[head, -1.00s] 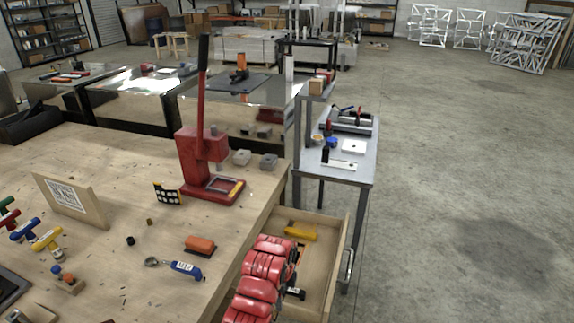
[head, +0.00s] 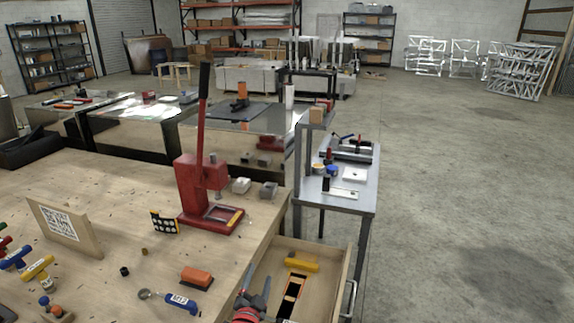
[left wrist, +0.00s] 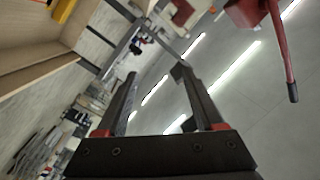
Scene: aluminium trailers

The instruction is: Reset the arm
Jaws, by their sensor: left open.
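My left gripper (head: 255,283) shows at the bottom of the head view, dark fingers pointing up and away, in front of the workbench edge by the open drawer (head: 343,275). In the left wrist view the two fingers (left wrist: 153,78) are spread wide with nothing between them. That view is tilted and shows the drawer at upper left and the red press at upper right. My right gripper is in neither view.
A red lever press (head: 200,190) stands on the wooden workbench (head: 110,190). The drawer holds a yellow item (head: 303,262) and a black-and-orange item (head: 290,296). A grey side table (head: 362,193) stands behind it. The floor at right is clear.

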